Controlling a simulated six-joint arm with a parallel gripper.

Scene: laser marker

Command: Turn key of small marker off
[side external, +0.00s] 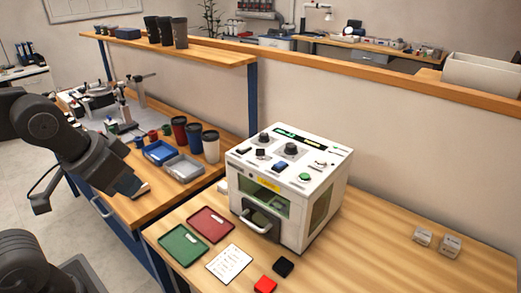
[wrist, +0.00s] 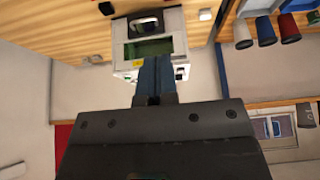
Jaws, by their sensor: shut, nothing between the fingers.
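The small marker (side external: 285,190) is a white box with a front window and a dark handle, standing on the wooden bench. Its top panel has two dark round knobs, two green-lit displays, a blue switch (side external: 280,167), a green button (side external: 304,177) and other small controls. I cannot tell for sure which one is the key or how it is turned. My gripper (side external: 142,191) is left of the marker, apart from it. In the wrist view its blue fingers (wrist: 156,72) are together and empty. The marker (wrist: 125,48) appears beyond them upside down, its top panel mostly hidden.
Cups (side external: 211,145) and bins (side external: 183,167) stand on the left bench. Small grey cubes (side external: 450,246) sit right.

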